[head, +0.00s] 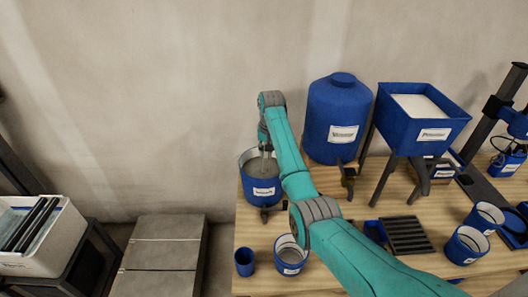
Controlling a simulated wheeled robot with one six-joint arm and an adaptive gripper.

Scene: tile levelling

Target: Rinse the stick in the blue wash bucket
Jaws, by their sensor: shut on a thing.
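A blue bucket (262,189) with a white label stands near the left edge of the wooden table, and grey contents show inside its rim. The label is too small to read. My gripper (266,147) points down above this bucket, shut on a thin stick (265,160). The stick reaches down inside the rim. Its lower end is hidden, and I cannot tell how deep it sits.
A blue tank (337,115) with a tap and a blue hopper (422,118) on legs stand right of the bucket. A smaller labelled bucket (290,258) and a blue cup (244,262) stand in front. A dark rack (408,236) lies farther right.

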